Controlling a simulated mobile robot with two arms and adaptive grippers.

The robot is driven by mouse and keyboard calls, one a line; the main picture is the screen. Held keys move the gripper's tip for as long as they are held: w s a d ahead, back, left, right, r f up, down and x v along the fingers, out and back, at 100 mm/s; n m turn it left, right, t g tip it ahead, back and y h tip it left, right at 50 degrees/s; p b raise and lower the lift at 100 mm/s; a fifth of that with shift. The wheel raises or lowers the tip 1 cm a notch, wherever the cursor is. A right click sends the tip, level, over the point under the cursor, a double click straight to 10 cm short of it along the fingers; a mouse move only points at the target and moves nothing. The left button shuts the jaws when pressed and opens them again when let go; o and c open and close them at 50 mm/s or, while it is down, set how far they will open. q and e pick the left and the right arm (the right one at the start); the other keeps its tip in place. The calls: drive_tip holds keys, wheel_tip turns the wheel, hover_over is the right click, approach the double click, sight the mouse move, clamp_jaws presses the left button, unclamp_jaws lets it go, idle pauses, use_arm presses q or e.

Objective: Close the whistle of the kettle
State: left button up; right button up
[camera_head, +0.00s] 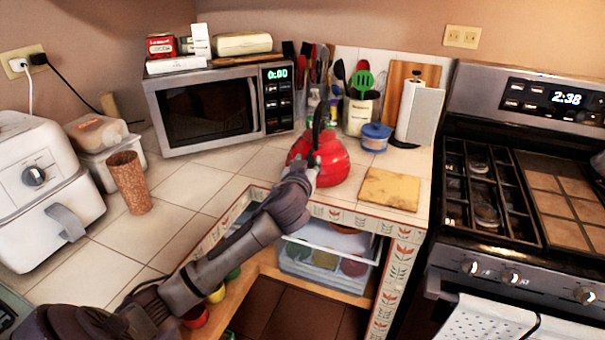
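The red kettle (332,163) stands on the tiled counter in front of the microwave's right end. Its dark handle (319,120) arches upward above the body. My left arm reaches in from the lower left, and my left gripper (306,166) is at the kettle's left front side, overlapping it in the picture. The gripper and wrist hide the spout side, so the whistle cannot be made out. I cannot tell whether the fingers touch the kettle or whether they are open or shut. My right gripper is not in view.
A wooden board (391,189) lies right of the kettle, with a blue lidded pot (375,137) behind it. The microwave (215,108) stands behind. The stove (530,190) is at the right. An open shelf (330,258) lies below the counter edge. The left counter has free tiles.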

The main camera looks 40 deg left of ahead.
use_arm(q)
drive_tip(key=f+v, duration=0.1)
drive_tip(key=v, duration=0.6)
drive_tip(key=shift+s+r, duration=0.2)
drive_tip(key=shift+r, duration=0.2)
